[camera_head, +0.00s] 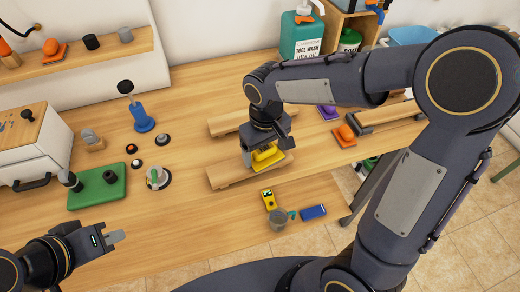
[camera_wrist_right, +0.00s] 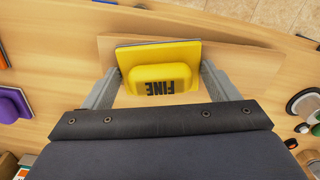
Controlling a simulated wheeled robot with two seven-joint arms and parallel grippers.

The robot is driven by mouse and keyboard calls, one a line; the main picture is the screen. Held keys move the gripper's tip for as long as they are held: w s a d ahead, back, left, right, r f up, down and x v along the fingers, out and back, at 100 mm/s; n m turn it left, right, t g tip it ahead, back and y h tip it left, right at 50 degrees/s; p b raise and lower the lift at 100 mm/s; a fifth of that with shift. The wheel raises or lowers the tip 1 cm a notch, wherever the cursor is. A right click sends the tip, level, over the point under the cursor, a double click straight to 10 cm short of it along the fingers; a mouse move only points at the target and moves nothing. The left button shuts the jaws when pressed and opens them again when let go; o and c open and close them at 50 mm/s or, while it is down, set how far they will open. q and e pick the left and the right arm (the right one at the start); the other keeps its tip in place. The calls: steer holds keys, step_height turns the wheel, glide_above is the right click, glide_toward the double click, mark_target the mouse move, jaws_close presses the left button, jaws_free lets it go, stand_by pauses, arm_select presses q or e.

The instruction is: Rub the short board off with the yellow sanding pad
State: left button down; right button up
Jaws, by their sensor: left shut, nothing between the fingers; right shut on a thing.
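The yellow sanding pad (camera_head: 268,158) is over a light wooden board (camera_head: 230,175) at the middle front of the table. In the right wrist view the pad (camera_wrist_right: 160,48) shows its raised grip marked FINE, and the board (camera_wrist_right: 108,45) extends past it on both sides. I cannot tell whether the pad touches the board. My left gripper (camera_head: 116,237) is shut and empty at the lower left, away from the board. Another board (camera_head: 225,124) lies behind, partly hidden by my right arm.
An orange pad (camera_head: 345,134) and a purple one (camera_head: 328,112) are to the right. A yellow meter (camera_head: 268,198), a grey cup (camera_head: 278,218) and a blue block (camera_head: 313,211) lie in front. A green board (camera_head: 97,187) is left.

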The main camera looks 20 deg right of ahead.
steer(key=shift+w+d, duration=0.15)
steer(key=shift+d, duration=1.15)
steer(key=shift+w+d, duration=0.15)
steer(key=shift+d, duration=1.15)
steer(key=shift+d+p, duration=0.15)
steer(key=shift+p, duration=0.2)
steer(key=shift+o, duration=0.2)
steer(key=shift+s+a+f, duration=0.1)
steer(key=shift+s+a, duration=0.05)
steer(key=shift+a, duration=0.8)
steer(key=shift+s+a+f, duration=0.1)
steer(key=shift+a, duration=0.8)
steer(key=shift+s+a+r, duration=0.1)
steer(key=shift+s+a, duration=0.05)
steer(key=shift+a, duration=0.7)
steer(key=shift+s+a, duration=0.1)
steer(key=shift+a, duration=0.75)
steer(key=shift+c, duration=0.2)
step_height(320, 180, up, 6)
steer(key=p, duration=0.4)
steer(key=shift+w+r, duration=0.1)
steer(key=shift+r+p, duration=0.1)
steer(key=shift+p, duration=0.25)
